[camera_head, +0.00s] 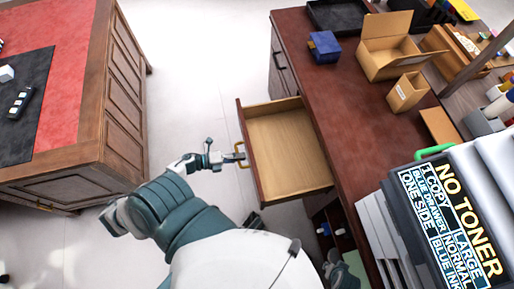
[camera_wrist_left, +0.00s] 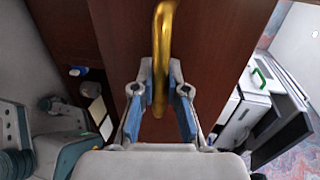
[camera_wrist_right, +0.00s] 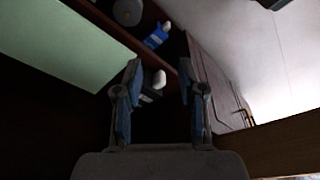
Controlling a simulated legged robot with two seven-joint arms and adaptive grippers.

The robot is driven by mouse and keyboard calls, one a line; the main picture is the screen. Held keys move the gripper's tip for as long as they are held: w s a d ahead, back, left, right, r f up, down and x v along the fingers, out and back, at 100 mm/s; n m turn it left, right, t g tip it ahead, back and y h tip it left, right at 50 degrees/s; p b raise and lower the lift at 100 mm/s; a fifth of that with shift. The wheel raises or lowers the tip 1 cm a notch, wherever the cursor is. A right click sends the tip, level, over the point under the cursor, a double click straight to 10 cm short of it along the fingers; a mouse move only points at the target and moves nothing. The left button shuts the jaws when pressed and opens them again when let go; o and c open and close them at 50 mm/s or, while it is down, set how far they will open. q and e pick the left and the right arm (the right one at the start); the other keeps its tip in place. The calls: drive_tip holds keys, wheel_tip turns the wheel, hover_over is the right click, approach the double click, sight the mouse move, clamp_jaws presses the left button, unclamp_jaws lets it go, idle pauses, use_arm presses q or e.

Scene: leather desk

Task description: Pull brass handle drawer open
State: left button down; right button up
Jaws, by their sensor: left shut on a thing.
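The wooden drawer (camera_head: 288,150) stands pulled out from the dark red-brown desk (camera_head: 375,110), and its pale inside looks empty. A brass handle (camera_head: 240,151) is on its front face. My left gripper (camera_head: 236,157) is at this handle. In the left wrist view, the gold handle (camera_wrist_left: 160,45) runs between the fingers of my left gripper (camera_wrist_left: 161,78), which is shut on it. The right wrist view shows the fingers of my right gripper (camera_wrist_right: 159,75) apart with nothing held between them, near dark shelving below the desk.
A printer (camera_head: 440,210) with a "NO TONER" screen stands at the right. An open cardboard box (camera_head: 390,55) and a blue box (camera_head: 324,47) sit on the desk. Another wooden desk (camera_head: 115,100) is at the left, with clear floor (camera_head: 200,70) between.

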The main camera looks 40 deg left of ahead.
use_arm(q)
drive_tip(key=s+a, duration=0.2)
drive_tip(key=shift+s+a, duration=0.35)
use_arm(e)
drive_tip(key=shift+w+f, duration=0.2)
drive_tip(key=shift+f, duration=0.25)
use_arm(q)
drive_tip(key=c, duration=1.2)
unclamp_jaws()
drive_tip(key=v, duration=1.2)
drive_tip(key=shift+a+f, duration=0.15)
drive_tip(key=shift+f, duration=0.1)
use_arm(e)
drive_tip(key=shift+s+a+r, duration=0.1)
drive_tip(key=shift+a, duration=0.05)
